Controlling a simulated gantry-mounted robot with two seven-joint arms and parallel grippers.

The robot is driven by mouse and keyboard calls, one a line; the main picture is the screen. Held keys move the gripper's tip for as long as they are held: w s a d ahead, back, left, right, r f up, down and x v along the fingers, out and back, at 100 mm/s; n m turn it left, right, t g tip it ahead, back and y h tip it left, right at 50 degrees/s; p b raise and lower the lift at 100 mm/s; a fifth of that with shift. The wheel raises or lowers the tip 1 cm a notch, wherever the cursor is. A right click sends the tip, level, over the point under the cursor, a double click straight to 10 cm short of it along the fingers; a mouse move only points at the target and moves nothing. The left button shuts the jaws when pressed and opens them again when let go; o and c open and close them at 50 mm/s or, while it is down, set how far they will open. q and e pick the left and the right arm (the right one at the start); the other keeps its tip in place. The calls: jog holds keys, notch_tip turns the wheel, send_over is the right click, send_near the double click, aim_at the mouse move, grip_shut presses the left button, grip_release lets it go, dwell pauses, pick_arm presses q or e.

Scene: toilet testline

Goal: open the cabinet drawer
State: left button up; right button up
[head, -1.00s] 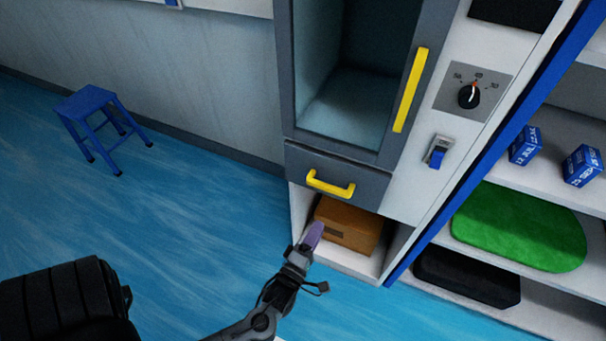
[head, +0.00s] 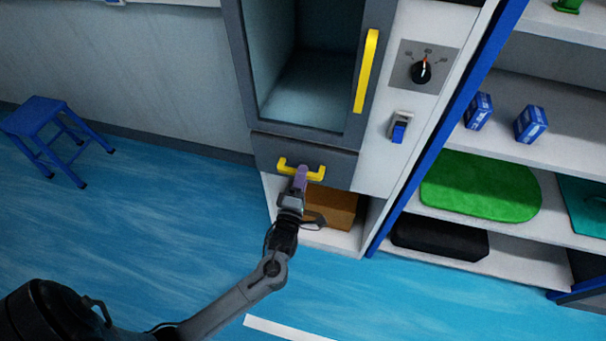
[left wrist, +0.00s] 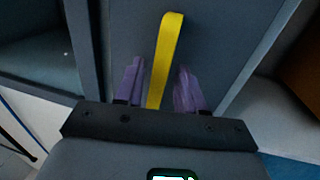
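The cabinet drawer (head: 268,154) is a dark grey front below the glass-windowed door, and it looks shut. Its yellow bar handle (head: 284,164) is partly hidden by my left gripper (head: 301,172) in the head view. In the left wrist view the yellow handle (left wrist: 168,55) runs between the two purple fingers of my left gripper (left wrist: 160,85). The fingers stand apart, with a gap on either side of the handle, so the gripper is open around it. My right gripper is not in view.
An open shelf under the drawer holds a brown cardboard box (head: 335,207). Above is a door with an upright yellow handle (head: 366,70). A dial (head: 421,72) and blue switch (head: 398,131) sit at right. A blue stool (head: 38,115) stands left on clear floor.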

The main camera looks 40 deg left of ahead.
pick_arm(q)
jog(key=shift+x, duration=0.8)
grip_shut()
